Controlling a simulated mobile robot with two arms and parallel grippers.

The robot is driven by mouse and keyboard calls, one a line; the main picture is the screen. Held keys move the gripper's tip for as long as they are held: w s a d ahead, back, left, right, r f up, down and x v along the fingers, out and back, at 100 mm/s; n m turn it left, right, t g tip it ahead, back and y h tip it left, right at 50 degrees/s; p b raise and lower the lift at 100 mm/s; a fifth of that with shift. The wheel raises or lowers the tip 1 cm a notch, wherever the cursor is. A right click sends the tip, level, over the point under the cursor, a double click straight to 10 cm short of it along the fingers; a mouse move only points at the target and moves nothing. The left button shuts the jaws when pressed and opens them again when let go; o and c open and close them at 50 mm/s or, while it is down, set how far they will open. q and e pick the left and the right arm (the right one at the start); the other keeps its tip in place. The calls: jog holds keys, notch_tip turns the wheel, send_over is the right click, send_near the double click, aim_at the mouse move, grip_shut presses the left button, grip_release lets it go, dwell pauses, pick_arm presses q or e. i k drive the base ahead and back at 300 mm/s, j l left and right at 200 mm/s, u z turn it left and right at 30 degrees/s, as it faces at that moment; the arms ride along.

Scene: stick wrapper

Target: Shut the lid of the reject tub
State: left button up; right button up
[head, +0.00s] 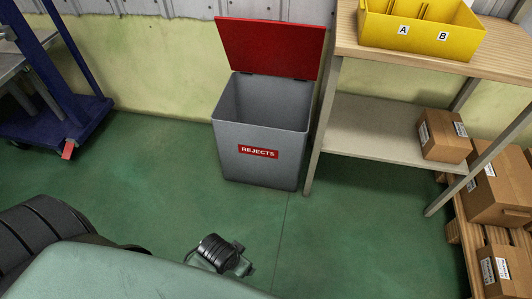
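The reject tub (236,157) is a grey open-topped bin with a red "REJECTS" label, standing on the green floor against the back wall. Its red lid (268,47) is hinged at the tub's back edge and stands raised, tilted back towards the wall. The inside that shows is grey, and its bottom is hidden. Parts of my own body fill the lower left, with a dark ribbed part and a small piece at the bottom centre, well in front of the tub. Neither gripper's fingers can be made out.
A shelf unit (372,125) stands close to the tub's right, with a yellow divided bin (425,30) marked A and B on its wooden top. A carton (443,136) sits on its lower shelf. Cartons on a pallet are at far right. A blue cart (62,122) is at left. Floor before the tub is clear.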

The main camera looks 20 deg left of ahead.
aim_at(283, 49)
jog(key=i+u, duration=0.25)
jog(key=i, duration=0.6)
